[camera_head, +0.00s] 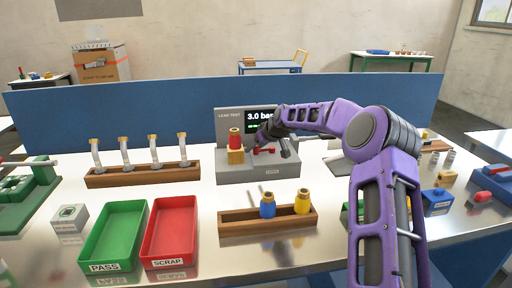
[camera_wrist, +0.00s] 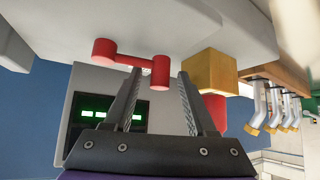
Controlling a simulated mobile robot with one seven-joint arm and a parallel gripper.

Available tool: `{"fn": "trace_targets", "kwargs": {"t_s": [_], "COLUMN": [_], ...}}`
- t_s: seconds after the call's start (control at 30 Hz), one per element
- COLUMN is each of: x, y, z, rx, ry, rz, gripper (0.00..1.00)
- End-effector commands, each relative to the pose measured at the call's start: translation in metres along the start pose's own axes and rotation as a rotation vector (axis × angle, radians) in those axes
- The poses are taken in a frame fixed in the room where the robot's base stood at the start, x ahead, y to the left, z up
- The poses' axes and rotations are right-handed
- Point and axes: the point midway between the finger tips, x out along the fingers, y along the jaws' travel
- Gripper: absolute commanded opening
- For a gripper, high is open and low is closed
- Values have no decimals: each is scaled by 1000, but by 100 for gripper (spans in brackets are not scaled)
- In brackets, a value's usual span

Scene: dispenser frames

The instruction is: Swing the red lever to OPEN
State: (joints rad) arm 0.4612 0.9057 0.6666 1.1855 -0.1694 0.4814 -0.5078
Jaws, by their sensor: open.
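The red lever (camera_head: 264,150) sits on the grey leak-test unit (camera_head: 228,174), partly hidden by my gripper in the head view. In the wrist view the red lever (camera_wrist: 132,56) shows as a bar with a round red knob at each end. My gripper (camera_wrist: 160,74) is open, with its fingertips on either side of the right-hand knob; I cannot tell whether they touch it. In the head view my gripper (camera_head: 273,147) is at the unit's front, over the lever. No OPEN mark is readable.
A brass block (camera_head: 236,157) with a red part (camera_head: 235,138) on it stands just left of the lever, close to my gripper. The unit's screen (camera_head: 260,116) reads about 3.0 bar. A wooden rack (camera_head: 240,228) with blue and yellow parts stands in front.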

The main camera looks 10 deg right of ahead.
Motion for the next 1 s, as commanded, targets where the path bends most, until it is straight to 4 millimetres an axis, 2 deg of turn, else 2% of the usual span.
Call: {"fn": "trace_targets", "kwargs": {"t_s": [0.23,0.27,0.5,0.57,1.0], "x": [1,1,0,0,0], "y": [0,0,0,0,0], "z": [0,0,0,0,0], "rx": [0,0,0,0,0], "ry": [0,0,0,0,0], "rz": [0,0,1,0,1], "gripper": [56,53,10,0,0]}}
